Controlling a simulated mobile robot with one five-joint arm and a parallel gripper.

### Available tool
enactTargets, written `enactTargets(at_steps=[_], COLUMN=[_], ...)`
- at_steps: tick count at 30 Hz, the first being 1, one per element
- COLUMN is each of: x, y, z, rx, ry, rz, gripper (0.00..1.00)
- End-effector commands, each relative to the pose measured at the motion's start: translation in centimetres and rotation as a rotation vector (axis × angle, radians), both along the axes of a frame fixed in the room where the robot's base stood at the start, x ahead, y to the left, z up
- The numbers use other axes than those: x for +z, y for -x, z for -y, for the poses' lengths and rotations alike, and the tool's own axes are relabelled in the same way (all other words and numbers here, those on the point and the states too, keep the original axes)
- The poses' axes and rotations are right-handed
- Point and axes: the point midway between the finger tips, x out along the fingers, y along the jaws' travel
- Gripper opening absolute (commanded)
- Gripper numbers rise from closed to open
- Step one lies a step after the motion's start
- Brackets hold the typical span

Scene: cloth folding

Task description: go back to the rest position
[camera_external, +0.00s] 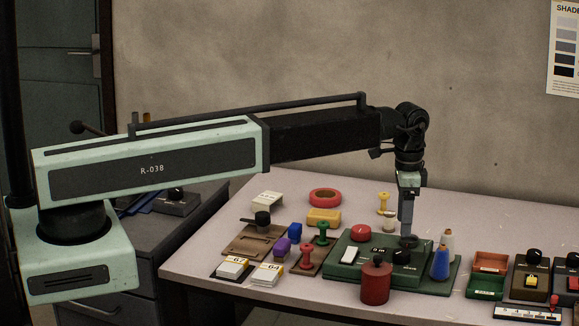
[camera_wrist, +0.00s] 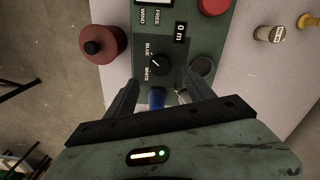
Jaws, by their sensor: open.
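My gripper (camera_external: 408,240) points straight down at the end of my outstretched arm, over the green control box (camera_external: 345,268) on the table. In the wrist view my gripper (camera_wrist: 158,84) has its two fingers apart, on either side of a black knob (camera_wrist: 160,63) labelled BLUE and WHITE. I cannot tell whether the fingers touch the knob or the box. A blue object (camera_wrist: 157,97) shows partly between the fingers, lower in the picture. No cloth is plain to see in either view.
A red canister (camera_external: 375,284) stands in front of the box. A blue cone (camera_external: 440,263) stands right of my gripper. A red button (camera_external: 361,232) is on the box. Spools, blocks and trays crowd the table; its back strip by the wall is clearer.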

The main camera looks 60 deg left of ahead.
Motion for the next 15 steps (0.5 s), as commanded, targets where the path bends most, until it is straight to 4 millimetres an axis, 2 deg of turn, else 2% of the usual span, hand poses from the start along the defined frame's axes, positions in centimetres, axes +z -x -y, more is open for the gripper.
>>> enactTargets(at_steps=[2,5,9,12,15], x=[0.0,0.0,0.0,0.0,0.0], y=[2.4,7.5,15.5,20.0,22.8], z=[-0.2,-0.4,-0.6,-0.7,-0.7], rx=[0.002,0.029,0.151,0.256,0.354], ry=[0.0,0.0,0.0,0.0,0.0], rz=[-0.001,-0.001,0.0,0.0,0.0], gripper=[0.62,0.62,0.62,0.62,0.62])
